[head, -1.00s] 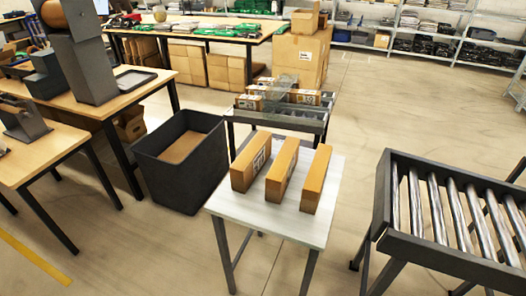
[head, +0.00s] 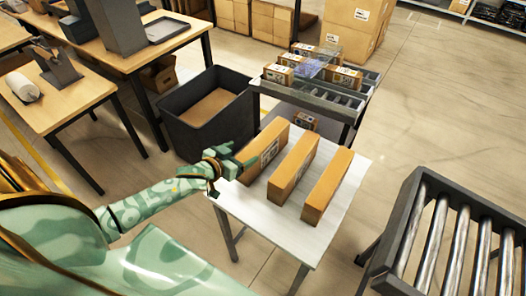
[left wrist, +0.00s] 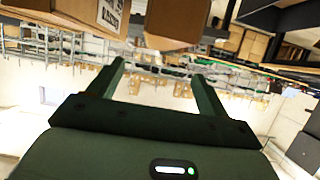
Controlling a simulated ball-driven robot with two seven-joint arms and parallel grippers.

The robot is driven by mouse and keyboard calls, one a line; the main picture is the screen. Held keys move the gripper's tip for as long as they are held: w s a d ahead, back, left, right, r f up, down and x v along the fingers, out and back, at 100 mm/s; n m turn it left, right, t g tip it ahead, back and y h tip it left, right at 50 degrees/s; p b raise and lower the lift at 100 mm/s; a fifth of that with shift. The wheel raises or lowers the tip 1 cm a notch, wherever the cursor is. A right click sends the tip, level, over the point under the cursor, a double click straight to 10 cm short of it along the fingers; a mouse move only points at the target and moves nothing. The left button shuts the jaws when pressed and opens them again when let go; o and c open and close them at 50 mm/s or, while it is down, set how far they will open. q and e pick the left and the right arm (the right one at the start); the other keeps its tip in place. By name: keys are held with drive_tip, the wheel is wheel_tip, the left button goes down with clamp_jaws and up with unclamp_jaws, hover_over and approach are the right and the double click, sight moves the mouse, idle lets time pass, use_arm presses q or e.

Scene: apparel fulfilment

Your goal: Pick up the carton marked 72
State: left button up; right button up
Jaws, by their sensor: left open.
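Three long brown cartons stand side by side on a small white table (head: 262,225): a left carton (head: 262,147), a middle carton (head: 292,170) and a right carton (head: 328,188). The left carton bears a printed label on its side, but I cannot read any number. My left gripper (head: 243,160) is beside the left carton's near end; I cannot tell whether it touches. In the left wrist view the left gripper (left wrist: 158,70) is open with nothing between its fingers. A labelled carton (left wrist: 80,12) and another carton (left wrist: 176,22) show beyond the fingertips. My right gripper is out of view.
A dark grey bin (head: 170,128) stands left of the white table. A rack (head: 345,103) with several small cartons is behind it. A roller conveyor (head: 408,225) stands at the right. Wooden workbenches (head: 130,62) are at the left.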

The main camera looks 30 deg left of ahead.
sight(259, 144)
use_arm(q)
drive_tip(key=b+x, duration=0.1)
drive_tip(key=x, duration=0.4)
drive_tip(key=shift+w+f, duration=0.15)
drive_tip(key=shift+f, duration=0.05)
drive_tip(key=b+x, duration=0.1)
drive_tip(key=x, duration=0.4)
drive_tip(key=shift+f+b, duration=0.25)
drive_tip(key=shift+b, duration=0.15)
drive_tip(key=shift+r, duration=0.1)
clamp_jaws()
